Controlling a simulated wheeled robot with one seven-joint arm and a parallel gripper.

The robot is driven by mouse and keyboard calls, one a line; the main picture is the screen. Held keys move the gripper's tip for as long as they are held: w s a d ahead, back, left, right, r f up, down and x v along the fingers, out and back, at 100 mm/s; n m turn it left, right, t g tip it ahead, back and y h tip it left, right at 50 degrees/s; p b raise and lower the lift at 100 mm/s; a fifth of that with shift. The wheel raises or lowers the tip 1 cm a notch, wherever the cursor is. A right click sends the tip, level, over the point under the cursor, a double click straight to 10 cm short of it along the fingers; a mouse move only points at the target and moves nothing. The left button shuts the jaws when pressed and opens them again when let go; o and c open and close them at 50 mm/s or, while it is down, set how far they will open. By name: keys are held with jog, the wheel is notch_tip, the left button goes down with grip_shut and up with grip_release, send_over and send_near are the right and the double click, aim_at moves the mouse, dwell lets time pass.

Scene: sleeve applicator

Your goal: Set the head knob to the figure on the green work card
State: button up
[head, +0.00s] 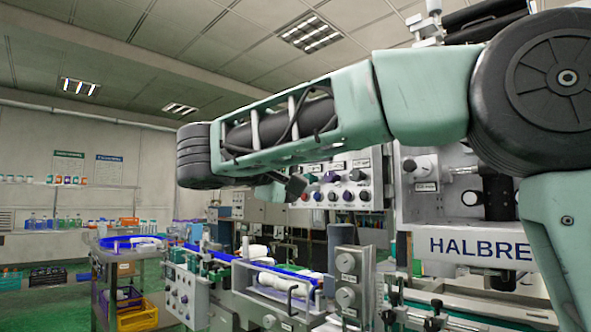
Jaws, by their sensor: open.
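A grey control panel (339,189) with several coloured knobs stands behind my arm, right of the picture's middle. A purple knob (331,177) and a dark knob (357,175) are in its upper row, with smaller knobs below. Their labels are too small to read, so I cannot tell which is the head knob. My gripper (296,186) shows as a small dark shape at the arm's end, open, in front of the panel's left edge in the picture. Its fingers are hard to make out, and no held thing shows.
A blue-edged conveyor (225,257) runs through the machine below my arm. A knobbed box (185,295) stands at its front. A trolley (115,262) with a yellow crate (137,316) is at left. A white HALBRE machine (470,247) fills the right.

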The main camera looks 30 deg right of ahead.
jog(key=shift+v, duration=2.05)
jog(key=s+a+f+n+g+y, duration=0.15)
jog(key=f+n+y, duration=0.25)
jog(key=f, duration=0.7)
jog(key=s+a+f+n+y, duration=0.25)
jog(key=f+y, duration=0.25)
jog(key=f, duration=0.7)
jog(key=s+a+f+g+y, duration=0.2)
jog(key=s+a+f+y, duration=0.15)
jog(key=s+f, duration=0.6)
jog(key=s+a+f+g+y, duration=0.25)
jog(key=s+f+y, duration=0.25)
jog(key=s+f, duration=0.5)
notch_tip(320, 180, up, 16)
jog(key=p, duration=1.5)
jog(key=shift+s+d+f+m, duration=0.2)
jog(key=shift+s+d+m, duration=0.15)
jog(key=shift+s, duration=0.1)
jog(key=shift+c, duration=0.3)
